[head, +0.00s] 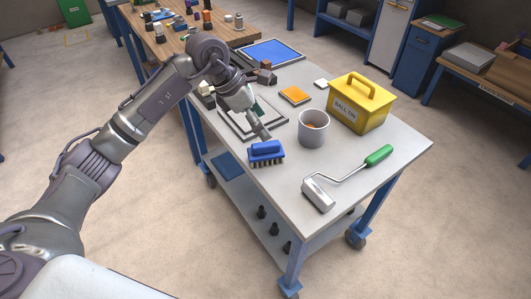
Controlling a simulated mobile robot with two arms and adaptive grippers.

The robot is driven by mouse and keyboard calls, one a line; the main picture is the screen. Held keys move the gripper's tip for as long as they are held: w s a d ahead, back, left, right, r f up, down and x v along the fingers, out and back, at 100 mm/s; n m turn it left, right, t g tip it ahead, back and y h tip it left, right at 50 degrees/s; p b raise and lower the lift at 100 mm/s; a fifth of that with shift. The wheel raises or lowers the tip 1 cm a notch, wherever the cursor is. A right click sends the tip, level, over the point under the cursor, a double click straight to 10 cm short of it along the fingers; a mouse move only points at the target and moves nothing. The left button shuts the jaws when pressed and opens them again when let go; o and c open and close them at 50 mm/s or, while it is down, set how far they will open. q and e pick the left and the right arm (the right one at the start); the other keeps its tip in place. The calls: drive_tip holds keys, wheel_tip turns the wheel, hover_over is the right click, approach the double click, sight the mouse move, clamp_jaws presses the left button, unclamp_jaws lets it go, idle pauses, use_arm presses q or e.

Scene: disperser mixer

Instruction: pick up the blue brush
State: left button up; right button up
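The blue brush (266,149) lies bristles down near the left edge of the grey cart's top (300,165). My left arm reaches in from the left, and its gripper (264,136) points down just behind the brush, close to its handle. The view does not show whether the fingertips touch the brush. The fingers overlap in this view, so their opening is unclear. My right gripper is not in view.
A grey cup (313,128), a yellow box (358,103) and a green-handled roller (345,175) stand or lie right of the brush. A flat frame (232,126), an orange pad (295,95) and a blue panel (272,53) lie farther back.

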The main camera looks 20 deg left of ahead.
sight(269, 150)
use_arm(q)
drive_tip(key=shift+w+a+y, duration=0.1)
drive_tip(key=shift+a+y, duration=0.4)
drive_tip(key=shift+a, duration=0.55)
drive_tip(key=shift+a+f, duration=0.15)
drive_tip(key=shift+f, duration=0.15)
drive_tip(key=p+x, duration=0.1)
drive_tip(key=x, duration=0.6)
drive_tip(key=shift+w+f, duration=0.1)
drive_tip(key=shift+f, duration=0.25)
drive_tip(key=x, duration=0.2)
drive_tip(key=p+x, duration=0.1)
drive_tip(key=x, duration=0.1)
drive_tip(key=shift+a+f, duration=0.2)
drive_tip(key=shift+w+d+f, duration=0.1)
drive_tip(key=shift+d+f, duration=0.05)
drive_tip(key=shift+f, duration=0.4)
drive_tip(key=c, duration=1.3)
drive_tip(key=shift+r, duration=0.2)
